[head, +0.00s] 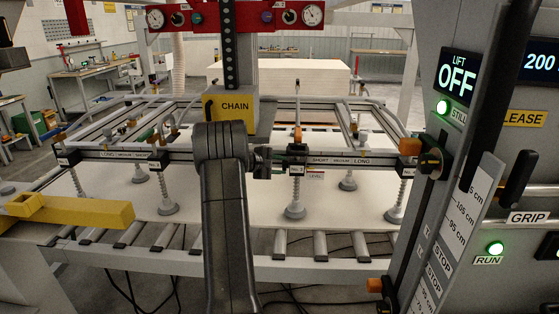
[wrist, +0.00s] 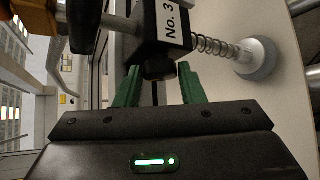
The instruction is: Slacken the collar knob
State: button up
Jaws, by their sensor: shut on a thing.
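The No. 3 collar (wrist: 165,28) is a black block on the crossbeam, with a white label. Its dark, ridged knob (wrist: 160,71) faces my gripper (wrist: 158,76) in the wrist view. The green fingers are shut on the knob, one on each side. In the head view my gripper (head: 279,160) reaches the No. 3 collar (head: 297,150) from the left along the beam; the knob itself is too small to make out there. A spring-loaded rod with a grey suction cup (head: 295,211) hangs below this collar; the cup also shows in the wrist view (wrist: 256,58).
The crossbeam (head: 340,161) bears SHORT, MEDIUM and LONG marks. Other suction cups (head: 168,208) hang over a pale board (head: 250,205) on rollers. A yellow CHAIN block (head: 234,106) sits above. A control panel (head: 500,150) at right reads OFF under LIFT, with green lamps lit.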

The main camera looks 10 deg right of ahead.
jog(key=shift+g+p, duration=0.3)
jog(key=shift+p, duration=0.3)
jog(key=o, duration=1)
jog(key=shift+a, duration=0.1)
jog(key=b+v, duration=0.1)
jog(key=v, duration=0.5)
jog(key=b+v, duration=0.2)
jog(key=v, duration=0.5)
jog(key=shift+s+a+r, duration=0.15)
jog(key=shift+s+r, duration=0.05)
jog(key=shift+r, duration=0.15)
